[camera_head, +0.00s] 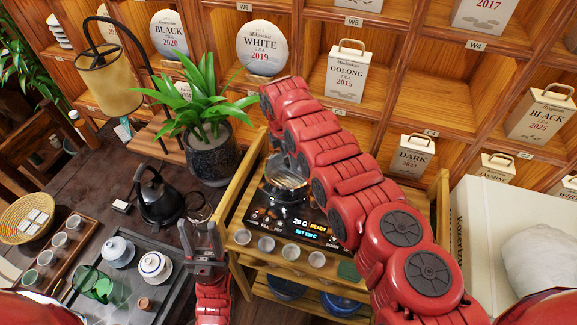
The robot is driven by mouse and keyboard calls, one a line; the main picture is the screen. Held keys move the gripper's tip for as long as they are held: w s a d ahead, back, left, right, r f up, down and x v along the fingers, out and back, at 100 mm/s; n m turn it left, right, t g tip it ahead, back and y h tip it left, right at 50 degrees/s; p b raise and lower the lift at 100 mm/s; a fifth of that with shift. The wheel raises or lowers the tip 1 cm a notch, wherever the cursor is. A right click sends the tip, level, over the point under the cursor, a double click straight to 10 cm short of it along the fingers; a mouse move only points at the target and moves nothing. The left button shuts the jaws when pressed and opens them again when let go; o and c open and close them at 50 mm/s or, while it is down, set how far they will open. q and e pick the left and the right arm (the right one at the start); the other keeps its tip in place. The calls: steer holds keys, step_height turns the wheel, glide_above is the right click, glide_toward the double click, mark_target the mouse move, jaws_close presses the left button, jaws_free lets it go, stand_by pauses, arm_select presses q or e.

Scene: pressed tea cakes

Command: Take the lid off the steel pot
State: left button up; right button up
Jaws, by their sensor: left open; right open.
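The steel pot (286,182) stands on a dark hot plate (262,212) on the wooden stand. Its top looks shiny and round, but I cannot make out the lid apart from the pot. My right arm reaches across from the lower right and bends down over the pot. My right gripper (283,153) is open just above the pot, its fingers mostly hidden by the arm. I cannot tell whether it touches the lid. My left gripper (201,235) is open and empty, left of the stand and near the edge of the dark table.
The hot plate's display reads "READY". Several small cups (291,252) stand along the stand's front. A potted plant (211,155) and a black kettle (157,198) are on the left. A tea tray (165,302) holds lidded cups. Wooden shelves (400,80) rise behind.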

jaws_close()
stand_by(1.3)
